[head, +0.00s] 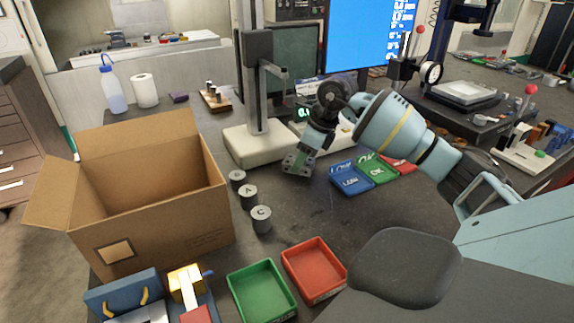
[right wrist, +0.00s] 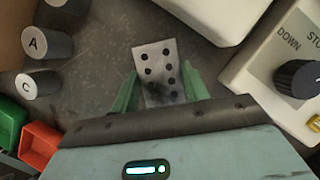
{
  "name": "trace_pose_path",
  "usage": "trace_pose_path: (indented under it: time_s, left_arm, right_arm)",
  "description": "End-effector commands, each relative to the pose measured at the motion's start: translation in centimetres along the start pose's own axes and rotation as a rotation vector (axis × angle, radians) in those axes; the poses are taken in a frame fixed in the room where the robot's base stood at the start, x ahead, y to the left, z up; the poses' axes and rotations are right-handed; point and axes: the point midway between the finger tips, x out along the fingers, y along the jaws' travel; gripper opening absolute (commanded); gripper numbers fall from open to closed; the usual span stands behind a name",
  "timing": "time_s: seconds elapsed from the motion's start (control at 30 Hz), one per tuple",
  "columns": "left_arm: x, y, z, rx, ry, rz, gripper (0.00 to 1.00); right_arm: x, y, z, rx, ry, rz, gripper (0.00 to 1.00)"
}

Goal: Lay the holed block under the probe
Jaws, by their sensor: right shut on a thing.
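The holed block (right wrist: 157,53) is a grey plate with several dark round holes, seen from above in the right wrist view. My right gripper (right wrist: 162,88) has its green fingers on either side of the block and is shut on it. In the head view the block (head: 296,163) hangs below my right gripper (head: 303,153), just right of the pale base (head: 258,146) of the measuring stand. The probe arm (head: 273,70) sticks out to the right from the stand's column, above the base. The probe's tip is hard to make out. My left gripper is out of view.
Lettered grey cylinders (head: 249,195) stand left of the block, beside an open cardboard box (head: 150,200). A green tray (head: 262,291) and a red tray (head: 314,270) lie at the front. Blue (head: 351,177) and green trays lie right. The dark tabletop between is clear.

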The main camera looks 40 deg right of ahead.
Motion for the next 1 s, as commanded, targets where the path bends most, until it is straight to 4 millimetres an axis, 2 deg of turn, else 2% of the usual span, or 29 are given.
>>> trace_pose_path:
  time_s: [0.17,0.4,0.57,1.0]
  left_arm:
    - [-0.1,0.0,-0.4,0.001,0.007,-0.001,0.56]
    - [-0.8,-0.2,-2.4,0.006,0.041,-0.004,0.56]
    - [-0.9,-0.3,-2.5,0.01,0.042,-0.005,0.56]
    - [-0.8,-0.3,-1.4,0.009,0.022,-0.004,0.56]
  right_arm:
    - [-0.1,0.4,0.5,-0.002,-0.007,0.0,0.05]
    - [0.5,3.0,3.1,-0.004,-0.012,-0.001,0.05]
    - [1.8,2.8,2.4,0.001,-0.005,-0.003,0.05]
    - [2.4,2.8,2.1,0.0,-0.004,-0.002,0.05]
